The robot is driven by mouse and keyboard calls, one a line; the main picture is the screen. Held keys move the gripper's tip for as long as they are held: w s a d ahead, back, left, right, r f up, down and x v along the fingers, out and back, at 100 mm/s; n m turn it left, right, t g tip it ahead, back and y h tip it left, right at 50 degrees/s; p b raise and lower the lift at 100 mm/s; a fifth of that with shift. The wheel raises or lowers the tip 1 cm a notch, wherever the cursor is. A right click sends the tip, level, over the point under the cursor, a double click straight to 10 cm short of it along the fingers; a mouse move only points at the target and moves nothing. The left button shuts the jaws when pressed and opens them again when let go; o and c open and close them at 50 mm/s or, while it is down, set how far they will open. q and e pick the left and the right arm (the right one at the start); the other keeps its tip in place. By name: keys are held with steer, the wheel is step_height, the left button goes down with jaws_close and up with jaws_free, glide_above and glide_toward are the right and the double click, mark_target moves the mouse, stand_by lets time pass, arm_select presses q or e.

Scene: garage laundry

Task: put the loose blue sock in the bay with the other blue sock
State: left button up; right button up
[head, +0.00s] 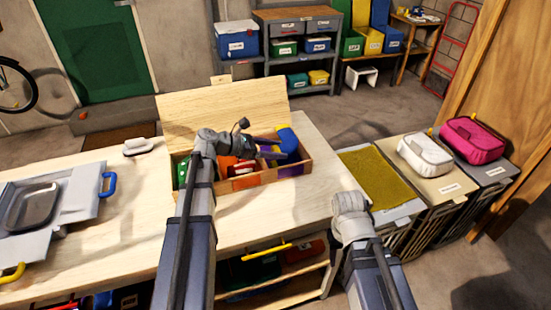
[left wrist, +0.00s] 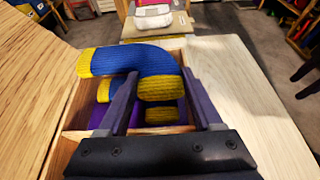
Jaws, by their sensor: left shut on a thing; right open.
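My left gripper (head: 272,152) is shut on a blue sock with yellow ends (head: 289,141), at the right end of an open wooden sock box (head: 218,187). In the left wrist view, that held sock (left wrist: 148,61) bends between the two dark fingers (left wrist: 160,78), its yellow end hanging down. Under it, another blue-and-yellow sock (left wrist: 162,115) partly shows in a purple-lined bay (left wrist: 99,117). The held sock hides much of it, and I cannot tell whether they touch. My right gripper (head: 350,203) is open and empty at the table's right edge.
A green sock (head: 182,172) and a red-and-white sock (head: 243,167) lie in bays further left. The raised lid (head: 220,108) stands behind the box. A grey tray (head: 35,205) and a brush (head: 139,146) are left on the table. Bins with pouches (head: 425,155) stand right.

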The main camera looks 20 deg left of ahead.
arm_select(q)
steer(key=shift+f+b, duration=0.4)
steer(key=shift+f, duration=0.45)
arm_select(e)
steer(key=shift+f, duration=0.9)
arm_select(q)
steer(key=shift+f+b, duration=0.65)
steer(key=o, duration=1.4)
steer(key=shift+c, duration=0.2)
arm_select(e)
steer(key=shift+f, duration=0.55)
